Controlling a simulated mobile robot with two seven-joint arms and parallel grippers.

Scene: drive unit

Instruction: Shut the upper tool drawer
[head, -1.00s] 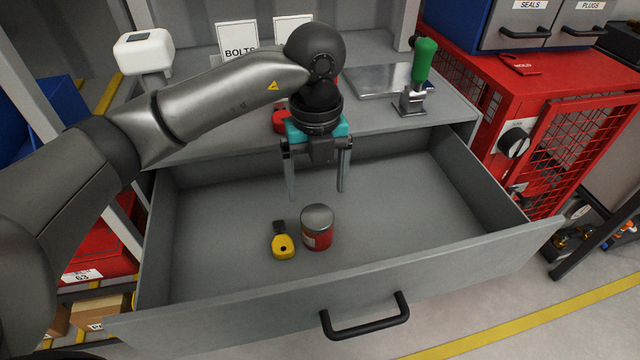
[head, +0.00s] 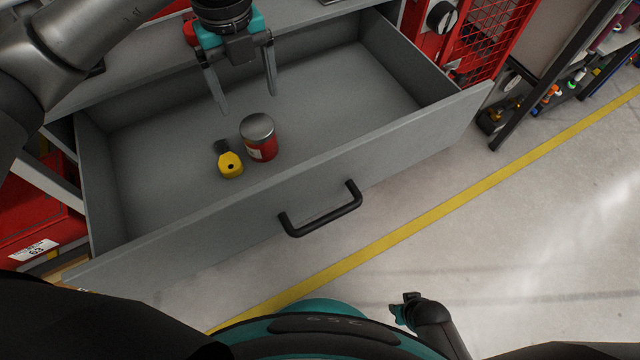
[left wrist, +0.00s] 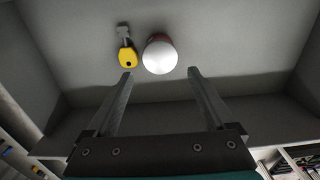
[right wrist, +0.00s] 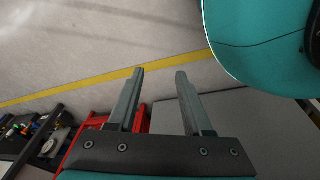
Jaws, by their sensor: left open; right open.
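The upper tool drawer (head: 400,150) is grey and pulled far out, with a black bar handle (head: 320,212) on its front. Inside lie a red can with a grey lid (head: 260,140) and a yellow and black tool (head: 230,163); both also show in the left wrist view, the can (left wrist: 159,56) and the yellow tool (left wrist: 126,52). My left gripper (head: 248,100) is open and empty, pointing down over the drawer, behind the can. My right gripper (head: 404,308) is low near my base, away from the handle; the right wrist view shows its fingers (right wrist: 160,72) open and empty.
A red cabinet with a mesh door (head: 485,40) stands right of the drawer. A dark rack with bottles (head: 555,92) is further right. A yellow line (head: 400,237) crosses the floor, which is clear in front of the drawer.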

